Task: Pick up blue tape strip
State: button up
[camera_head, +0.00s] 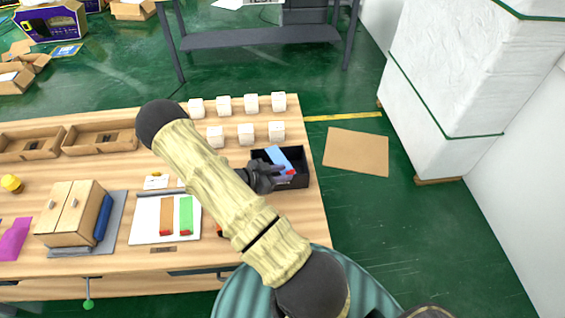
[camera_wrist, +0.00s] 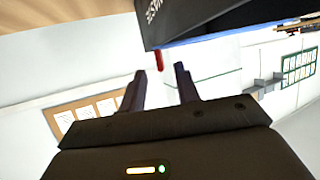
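The blue tape strip (camera_head: 279,157) lies tilted in the black tray (camera_head: 303,166) at the right end of the table, with a red tip toward the near side. My gripper (camera_head: 284,172) is at the tray's left part, close to the strip's near end; the exact gap is unclear. In the wrist view my gripper (camera_wrist: 164,85) has its two fingers apart, with nothing clearly held. A red tip (camera_wrist: 159,60) shows just beyond the fingers, beside a dark lettered surface with a blue edge (camera_wrist: 215,33).
A white board (camera_head: 150,222) holds an orange strip (camera_head: 167,213) and a green strip (camera_head: 186,212). Several white cubes (camera_head: 246,134) stand behind the tray. A tall white wrapped stack (camera_head: 450,85) stands beyond the table's right edge.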

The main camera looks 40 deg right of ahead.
aim_at(290, 171)
jog(key=shift+p+x, duration=0.75)
jog(key=shift+x, duration=1.25)
jog(key=shift+w, duration=0.1)
grip_shut()
